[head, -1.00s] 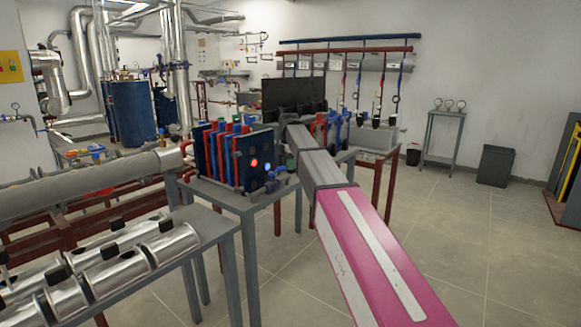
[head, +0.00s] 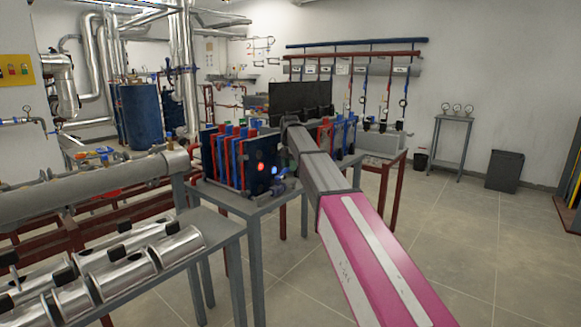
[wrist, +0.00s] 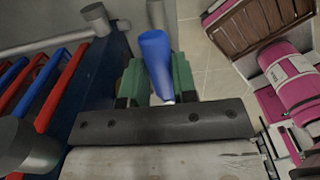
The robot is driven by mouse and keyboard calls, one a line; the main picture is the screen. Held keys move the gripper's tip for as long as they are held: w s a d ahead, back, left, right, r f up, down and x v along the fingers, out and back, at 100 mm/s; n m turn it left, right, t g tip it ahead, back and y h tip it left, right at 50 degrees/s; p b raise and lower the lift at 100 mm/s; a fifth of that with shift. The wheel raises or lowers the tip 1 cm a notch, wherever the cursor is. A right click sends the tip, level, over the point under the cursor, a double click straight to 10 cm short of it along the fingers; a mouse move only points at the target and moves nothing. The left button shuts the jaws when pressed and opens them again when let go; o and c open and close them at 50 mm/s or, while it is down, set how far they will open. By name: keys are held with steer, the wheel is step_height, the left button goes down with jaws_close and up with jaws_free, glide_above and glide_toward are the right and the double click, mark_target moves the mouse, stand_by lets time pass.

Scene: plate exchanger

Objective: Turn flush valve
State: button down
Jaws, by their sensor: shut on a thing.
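The flush valve's blue handle (wrist: 156,62) stands between the green fingers of my gripper (wrist: 158,78) in the wrist view. My gripper is shut on it. A grey pipe end shows just beyond the handle. The dark blue plate exchanger (head: 240,160), with red and blue bars, stands on a grey table in the head view. It also shows at the left of the wrist view (wrist: 88,88). In the head view my arm reaches to the right side of the exchanger, and the fingers are too small to make out there.
The grey table (head: 258,204) carries the exchanger. Grey pipe stubs (wrist: 96,18) stick out from the exchanger close to my gripper's left. A second table with silver cylinders (head: 150,250) stands at the front left. The floor (head: 455,240) at the right is clear.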

steer(key=shift+w+a, duration=0.1)
steer(key=c, duration=0.9)
jaws_free()
step_height(320, 180, up, 11)
steer(key=shift+f, duration=0.1)
